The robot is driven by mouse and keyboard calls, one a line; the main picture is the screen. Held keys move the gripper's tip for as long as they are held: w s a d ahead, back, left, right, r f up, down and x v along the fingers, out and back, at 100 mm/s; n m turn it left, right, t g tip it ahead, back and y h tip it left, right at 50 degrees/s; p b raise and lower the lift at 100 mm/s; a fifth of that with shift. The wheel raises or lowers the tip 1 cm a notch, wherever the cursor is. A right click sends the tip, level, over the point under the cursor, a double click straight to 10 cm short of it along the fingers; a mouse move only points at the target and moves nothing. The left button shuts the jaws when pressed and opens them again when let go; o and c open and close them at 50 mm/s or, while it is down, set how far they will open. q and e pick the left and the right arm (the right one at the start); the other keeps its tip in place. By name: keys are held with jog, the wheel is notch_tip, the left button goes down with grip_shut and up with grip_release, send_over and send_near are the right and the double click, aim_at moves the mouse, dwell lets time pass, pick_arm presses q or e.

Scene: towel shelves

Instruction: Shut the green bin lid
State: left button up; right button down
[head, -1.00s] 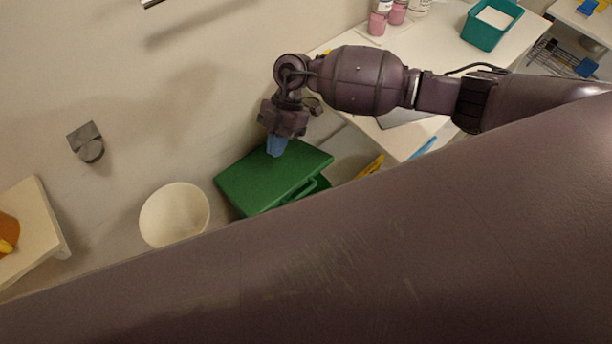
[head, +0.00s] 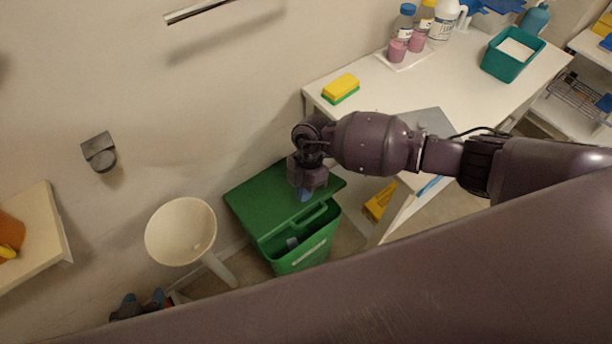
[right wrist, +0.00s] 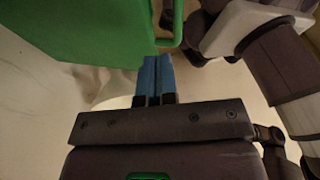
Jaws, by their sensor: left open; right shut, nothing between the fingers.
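The green bin (head: 305,252) stands on the floor beside the white table. Its green lid (head: 258,207) is partly open, with a dark gap under its front edge and something grey inside. A handle loop shows at the lid's front edge. My right gripper (head: 304,194) hangs over the lid, its blue fingers pointing down. In the right wrist view its fingers (right wrist: 157,76) are together and empty, beside the lid (right wrist: 90,28) and its handle. I cannot tell whether the fingers touch the lid. I do not see my left gripper.
A white round bin (head: 181,232) stands left of the green bin. The white table (head: 465,85) carries a sponge (head: 341,88), bottles and a teal box (head: 512,55). A yellow object (head: 378,203) stands below it. My large arm link covers the lower right.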

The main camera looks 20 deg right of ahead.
aim_at(310, 209)
jog(key=s+f, duration=0.1)
jog(key=f, duration=0.1)
jog(key=s+f, duration=0.1)
jog(key=f, duration=0.1)
jog(key=shift+s+d, duration=0.3)
jog(key=shift+s+f, duration=0.1)
jog(key=shift+f, duration=0.05)
